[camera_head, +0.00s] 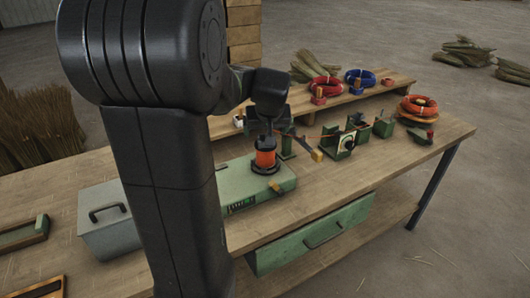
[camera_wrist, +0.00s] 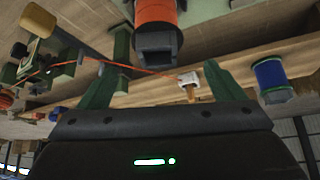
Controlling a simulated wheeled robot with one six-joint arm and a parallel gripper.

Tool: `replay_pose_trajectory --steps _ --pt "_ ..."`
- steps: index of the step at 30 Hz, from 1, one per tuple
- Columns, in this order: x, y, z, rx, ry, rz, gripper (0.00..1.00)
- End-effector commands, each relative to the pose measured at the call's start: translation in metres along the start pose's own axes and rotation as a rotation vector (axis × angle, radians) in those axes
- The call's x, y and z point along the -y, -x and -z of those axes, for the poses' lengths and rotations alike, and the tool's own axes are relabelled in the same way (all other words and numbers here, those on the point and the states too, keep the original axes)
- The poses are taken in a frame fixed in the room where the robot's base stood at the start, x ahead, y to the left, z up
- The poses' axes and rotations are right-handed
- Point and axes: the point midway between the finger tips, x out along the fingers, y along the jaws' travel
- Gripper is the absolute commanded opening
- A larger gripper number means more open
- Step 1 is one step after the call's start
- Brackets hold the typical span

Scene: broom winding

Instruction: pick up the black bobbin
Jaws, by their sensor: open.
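The black bobbin (camera_head: 265,158), wound with orange wire, stands upright on the flat green machine (camera_head: 245,187) on the bench. In the wrist view the bobbin (camera_wrist: 157,42) shows its dark square end and orange winding at the top middle. An orange wire runs from near it toward the left. My gripper (camera_wrist: 157,66) is open, with its two green fingers apart and nothing between them. The bobbin lies just past the fingertips, about midway between them. In the head view my gripper (camera_head: 267,120) is just above the bobbin, and its fingers are hard to make out.
Green wire-guide fixtures (camera_head: 337,141) stand right of the machine. A raised shelf (camera_head: 385,84) behind bears red (camera_head: 322,88) and blue coils (camera_head: 360,78). A grey box (camera_head: 105,222) stands left. A blue spool (camera_wrist: 270,78) shows beyond my right-hand finger in the wrist view.

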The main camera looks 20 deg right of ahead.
Motion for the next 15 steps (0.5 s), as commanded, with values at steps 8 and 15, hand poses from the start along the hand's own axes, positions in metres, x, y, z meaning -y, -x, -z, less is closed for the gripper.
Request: replay_pose_trajectory --steps 8,15 --pt "-0.001 -0.022 -0.003 0.003 -0.001 0.001 0.88" --pt "-0.002 -0.053 -0.004 0.001 -0.001 0.0 0.88"
